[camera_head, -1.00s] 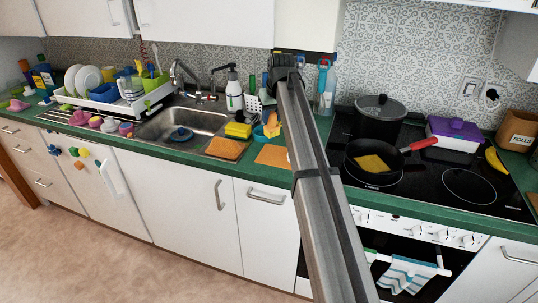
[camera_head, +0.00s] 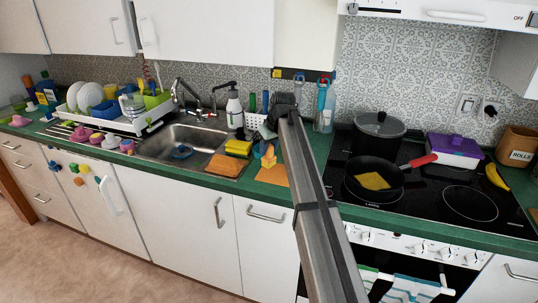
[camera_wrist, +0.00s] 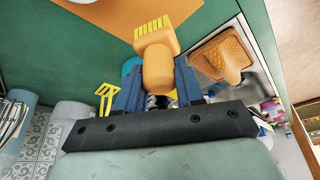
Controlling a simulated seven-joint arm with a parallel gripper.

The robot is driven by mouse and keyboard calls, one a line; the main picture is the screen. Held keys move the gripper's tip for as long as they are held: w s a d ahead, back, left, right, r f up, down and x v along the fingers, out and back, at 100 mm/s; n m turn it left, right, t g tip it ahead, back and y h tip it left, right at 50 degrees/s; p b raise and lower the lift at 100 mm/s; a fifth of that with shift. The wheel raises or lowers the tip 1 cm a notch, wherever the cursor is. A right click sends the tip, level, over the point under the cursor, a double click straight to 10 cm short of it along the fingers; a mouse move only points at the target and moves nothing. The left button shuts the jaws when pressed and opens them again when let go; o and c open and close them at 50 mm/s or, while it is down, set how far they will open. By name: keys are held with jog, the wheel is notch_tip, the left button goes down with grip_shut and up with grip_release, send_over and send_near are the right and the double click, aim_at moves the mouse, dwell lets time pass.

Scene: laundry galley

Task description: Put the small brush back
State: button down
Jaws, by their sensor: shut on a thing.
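The small brush (camera_wrist: 157,58) has a rounded orange handle and yellow bristles. In the wrist view my gripper (camera_wrist: 158,88) is shut on its handle between two dark blue fingers, with the bristles facing away from the palm. In the head view the brush (camera_head: 268,158) shows just left of my arm, low over the green counter by the orange mat (camera_head: 272,176). Whether it touches the mat or counter cannot be told. A teal container (camera_head: 257,150) stands close behind and left of it, and shows partly behind a finger in the wrist view (camera_wrist: 130,66).
The pan (camera_head: 372,178) and pot (camera_head: 378,138) are to the right on the hob.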

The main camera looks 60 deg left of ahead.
aim_at(269, 154)
jog(key=shift+f, duration=1.5)
jog(key=shift+f, duration=0.1)
jog(key=c, duration=0.7)
grip_release()
jog(key=v, duration=1.2)
